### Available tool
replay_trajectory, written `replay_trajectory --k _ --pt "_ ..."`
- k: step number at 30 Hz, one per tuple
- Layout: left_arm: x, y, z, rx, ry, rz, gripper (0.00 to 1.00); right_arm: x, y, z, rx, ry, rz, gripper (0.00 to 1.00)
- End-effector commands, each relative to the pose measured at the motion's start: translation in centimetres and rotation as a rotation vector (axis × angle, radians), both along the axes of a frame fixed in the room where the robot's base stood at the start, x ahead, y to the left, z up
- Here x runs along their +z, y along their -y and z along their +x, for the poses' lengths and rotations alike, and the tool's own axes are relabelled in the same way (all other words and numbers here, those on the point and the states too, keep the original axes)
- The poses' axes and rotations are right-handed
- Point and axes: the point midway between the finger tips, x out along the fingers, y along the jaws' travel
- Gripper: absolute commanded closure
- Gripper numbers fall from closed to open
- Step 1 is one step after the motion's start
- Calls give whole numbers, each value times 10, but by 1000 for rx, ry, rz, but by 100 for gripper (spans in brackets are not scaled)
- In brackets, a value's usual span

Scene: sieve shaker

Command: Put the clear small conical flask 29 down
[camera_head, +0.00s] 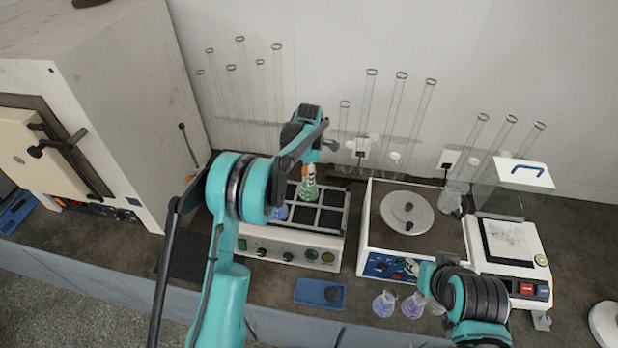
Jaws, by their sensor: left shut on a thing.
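My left gripper (309,164) reaches over the white shaker with the dark compartment tray (325,195). It is shut on the neck of a small conical flask (309,190), which looks upright and has a greenish tint low down. I take it to be flask 29, but no label can be read. The flask is over a back compartment of the tray; whether its base touches cannot be told. My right gripper (412,268) is at the lower right, largely hidden by its own wrist, so its jaws cannot be made out.
A blue flask (281,211) stands in the tray, partly behind my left arm. Purple-tinted flasks (384,304) stand at the bench front near a blue pad (319,292). A round-plate device (407,211) and a balance (510,243) are to the right. Tall glass cylinders (368,105) line the wall.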

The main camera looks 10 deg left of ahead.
Motion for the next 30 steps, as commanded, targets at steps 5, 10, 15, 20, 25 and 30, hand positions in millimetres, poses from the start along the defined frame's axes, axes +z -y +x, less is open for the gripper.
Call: replay_trajectory --k 5,10,15,20,25,30 --pt "-15 0 0 0 0 0 100 0 0 0 0 0 0 60" --pt "-14 0 0 0 0 0 100 0 0 0 0 0 0 60" --pt "-18 0 0 0 0 0 57 -4 0 0 0 0 0 60" --pt "-17 0 0 0 0 0 41 -3 0 0 0 0 0 60" --pt "-17 0 0 0 0 0 41 -3 0 0 0 0 0 60" --pt "-7 1 0 0 0 0 41 1 0 0 0 0 0 60"
